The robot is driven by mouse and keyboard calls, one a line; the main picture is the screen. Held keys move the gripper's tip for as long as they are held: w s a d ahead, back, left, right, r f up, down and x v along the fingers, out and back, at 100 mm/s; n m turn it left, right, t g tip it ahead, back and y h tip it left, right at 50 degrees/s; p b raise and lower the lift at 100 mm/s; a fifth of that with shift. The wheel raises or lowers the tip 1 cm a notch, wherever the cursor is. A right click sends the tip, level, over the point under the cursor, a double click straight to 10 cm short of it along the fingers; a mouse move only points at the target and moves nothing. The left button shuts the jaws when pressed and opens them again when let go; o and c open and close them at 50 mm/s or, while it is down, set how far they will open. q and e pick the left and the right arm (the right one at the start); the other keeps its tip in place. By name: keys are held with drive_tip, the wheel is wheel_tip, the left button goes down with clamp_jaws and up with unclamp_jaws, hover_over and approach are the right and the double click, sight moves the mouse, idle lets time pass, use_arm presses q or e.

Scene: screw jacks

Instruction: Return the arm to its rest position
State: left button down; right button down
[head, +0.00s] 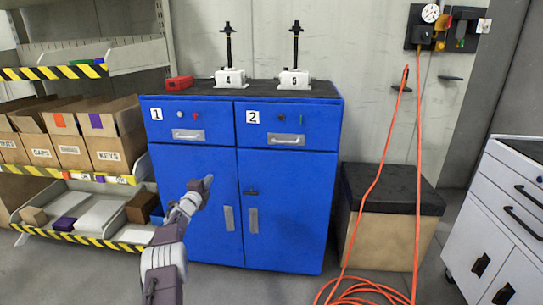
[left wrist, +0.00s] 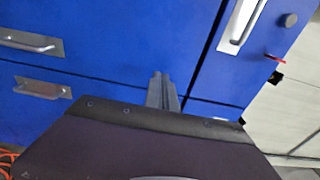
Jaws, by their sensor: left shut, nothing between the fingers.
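My left gripper (head: 208,182) is shut and empty in front of the blue cabinet (head: 285,200), at the height of its lower doors. In the left wrist view, the shut fingers (left wrist: 163,92) point at the blue cabinet front (left wrist: 110,30), which appears turned in the picture. My left arm reaches up from the bottom of the head view. The right gripper is not in view. Two screw jacks, numbered 4 (head: 229,77) and 5 (head: 294,77), stand upright on the cabinet's dark top. Both cabinet drawers, labelled 1 and 2, look closed.
A red box (head: 178,83) lies on the cabinet top. Shelves with cardboard boxes (head: 115,150) stand at left. An orange hose (head: 417,180) hangs in front of a black-topped box (head: 393,188). A white drawer unit (head: 510,215) stands at right. Floor shows between the blue cabinet and that unit.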

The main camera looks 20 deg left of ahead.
use_arm(q)
drive_tip(key=d+r+h, duration=0.2)
drive_tip(key=d+r, duration=0.7)
drive_tip(key=d, duration=0.3)
drive_tip(key=d+r+h, duration=0.1)
drive_tip(key=d+r, duration=0.9)
drive_tip(key=d, duration=0.2)
drive_tip(key=s+d+f+n+g+y, duration=0.1)
drive_tip(key=s+d+f+n+g, duration=0.25)
drive_tip(key=s+f, duration=0.35)
drive_tip(key=s+d+f+n+g, duration=0.25)
drive_tip(key=s+f+n, duration=0.2)
drive_tip(key=s, duration=0.35)
drive_tip(key=s+f+n+g, duration=0.2)
drive_tip(key=s+f+g, duration=0.1)
drive_tip(key=s+f, duration=0.55)
drive_tip(key=s+d+f+n+g, duration=0.1)
drive_tip(key=s+f+n+g, duration=0.3)
drive_tip(key=s, duration=0.7)
drive_tip(key=s+f+n+g, duration=0.1)
drive_tip(key=s+f+g, duration=0.2)
drive_tip(key=s+f, duration=0.55)
drive_tip(key=s+r+n+p, duration=0.2)
drive_tip(key=s+r+p, duration=0.1)
drive_tip(key=r+p, duration=3.1)
drive_tip(key=shift+d+r+g, duration=0.35)
drive_tip(key=shift+r+g, duration=0.05)
drive_tip(key=shift+r, duration=0.25)
